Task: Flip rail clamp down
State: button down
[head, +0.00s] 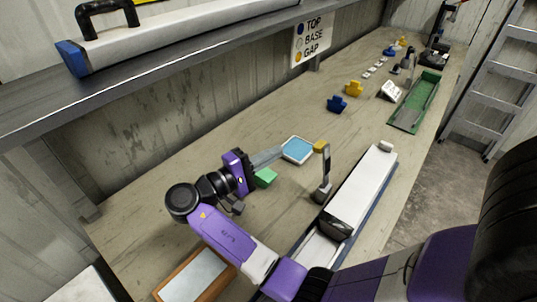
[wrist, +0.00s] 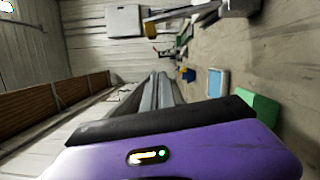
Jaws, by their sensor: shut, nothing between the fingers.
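The rail clamp (head: 326,168) stands upright in the head view, a grey lever with a yellow tip (head: 319,146), on a grey base beside the rail. The rail (head: 352,203) holds a long white liner and has a blue edge; a dark block sits across its near part. My gripper (head: 281,152) is left of the clamp, at about the height of the yellow tip in the picture, and appears apart from it. The gripper fingers (wrist: 157,92) are shut and empty in the wrist view.
A blue-topped tray (head: 298,149) and a green block (head: 265,177) lie on the bench near my gripper. Blue (head: 337,104) and yellow (head: 354,88) pieces and a green tray (head: 416,100) stand farther back. A shelf (head: 150,68) runs along the wall at left.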

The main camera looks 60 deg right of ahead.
jog(key=s+d+p, duration=0.3)
jog(key=s+d, duration=0.1)
jog(key=s, duration=0.2)
jog(key=shift+s+r, duration=0.3)
jog(key=shift+r, duration=0.15)
jog(key=shift+d, duration=0.2)
